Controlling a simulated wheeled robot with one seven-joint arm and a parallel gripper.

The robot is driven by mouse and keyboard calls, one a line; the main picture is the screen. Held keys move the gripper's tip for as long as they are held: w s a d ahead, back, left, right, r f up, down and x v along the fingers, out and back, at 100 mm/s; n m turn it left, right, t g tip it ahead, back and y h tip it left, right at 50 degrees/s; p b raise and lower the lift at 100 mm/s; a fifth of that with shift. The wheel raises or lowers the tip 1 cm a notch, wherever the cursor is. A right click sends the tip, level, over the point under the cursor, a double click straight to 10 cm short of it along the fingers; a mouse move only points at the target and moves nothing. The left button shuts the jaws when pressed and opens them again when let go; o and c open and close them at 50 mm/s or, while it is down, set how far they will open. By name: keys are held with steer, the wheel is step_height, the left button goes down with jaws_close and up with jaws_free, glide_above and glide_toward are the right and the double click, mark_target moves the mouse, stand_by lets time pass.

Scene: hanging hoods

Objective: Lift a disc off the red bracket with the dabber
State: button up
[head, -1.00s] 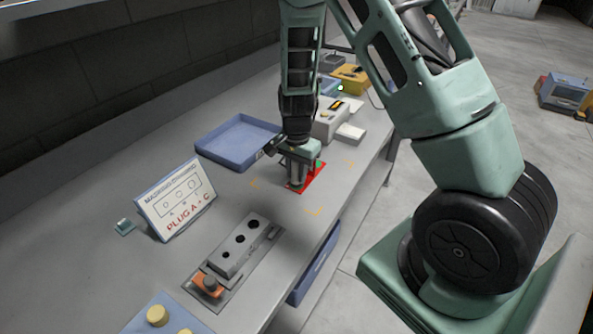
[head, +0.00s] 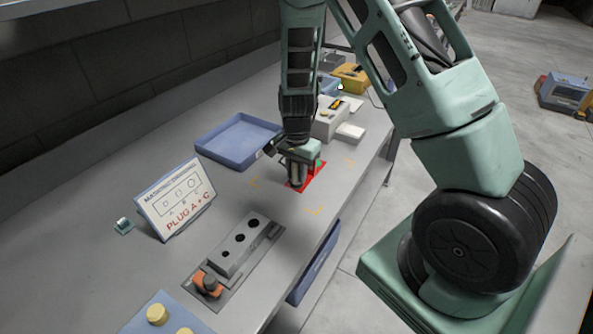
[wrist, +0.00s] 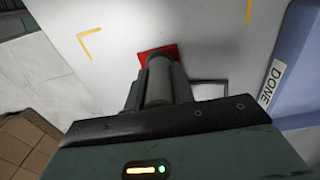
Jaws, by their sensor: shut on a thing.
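In the wrist view my gripper (wrist: 160,82) is shut on a grey cylindrical thing, which I take to be the dabber (wrist: 160,75). Its lower end is over the red bracket (wrist: 148,53), and I cannot tell whether it touches. No separate disc can be made out; the gripper and dabber hide part of the bracket.
A blue tray (head: 238,142), marked DONE in the wrist view (wrist: 295,60), stands left of the bracket. A sign (head: 175,198) and a grey block with holes (head: 240,245) are nearer. A white box (head: 330,118) stands behind. Yellow corner marks surround the bracket on clear bench.

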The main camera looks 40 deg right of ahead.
steer(key=shift+r+p, duration=3.2)
steer(key=shift+r, duration=0.3)
